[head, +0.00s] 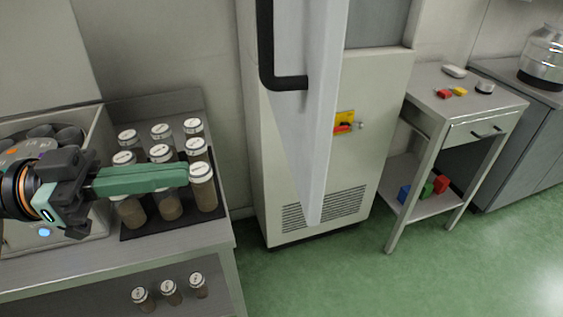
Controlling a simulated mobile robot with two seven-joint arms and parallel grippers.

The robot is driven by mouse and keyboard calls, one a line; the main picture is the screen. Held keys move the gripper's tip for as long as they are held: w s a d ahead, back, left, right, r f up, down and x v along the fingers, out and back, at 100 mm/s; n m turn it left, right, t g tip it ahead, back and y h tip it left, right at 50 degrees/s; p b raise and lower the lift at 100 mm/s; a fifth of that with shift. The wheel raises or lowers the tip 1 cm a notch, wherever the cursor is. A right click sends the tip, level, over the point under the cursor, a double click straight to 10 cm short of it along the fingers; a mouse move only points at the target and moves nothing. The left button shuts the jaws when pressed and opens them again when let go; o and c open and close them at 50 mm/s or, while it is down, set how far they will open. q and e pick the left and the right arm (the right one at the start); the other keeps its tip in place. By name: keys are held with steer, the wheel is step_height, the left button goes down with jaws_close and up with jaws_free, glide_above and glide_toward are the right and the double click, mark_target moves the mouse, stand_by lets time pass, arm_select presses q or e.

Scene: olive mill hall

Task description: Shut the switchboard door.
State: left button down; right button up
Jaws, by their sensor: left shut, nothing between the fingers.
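The switchboard (362,158) is a tall cream cabinet in the middle of the head view, with a vent grille low on its front and a red and yellow switch (343,122). Its pale grey door (318,120) stands open, swung out from the front and seen nearly edge-on. A black bar handle (266,45) sticks out on the door's left side; its top is cut off by the frame. My left gripper (187,177) is shut and empty, left of the door and apart from it, over the jars. My right gripper is not in view.
Several lidded jars (161,153) stand on a dark tray (218,222) on the left bench, under and beside my left gripper. A grey side table (428,92) with small coloured blocks stands right of the switchboard. Green floor (310,280) is clear in front.

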mark_target(308, 158)
arm_select(q)
steer(key=d+p, duration=0.1)
steer(key=d, duration=0.3)
steer(key=w+d+p, duration=0.1)
steer(key=d+p, duration=0.1)
steer(key=d, duration=0.2)
steer(key=w+d+p, duration=0.1)
steer(key=d, duration=0.3)
steer(key=shift+w+d+r+p, duration=0.1)
steer(key=shift+r+p, duration=0.05)
steer(key=shift+p, duration=0.25)
steer(key=shift+w+d, duration=0.1)
steer(key=shift+d, duration=0.35)
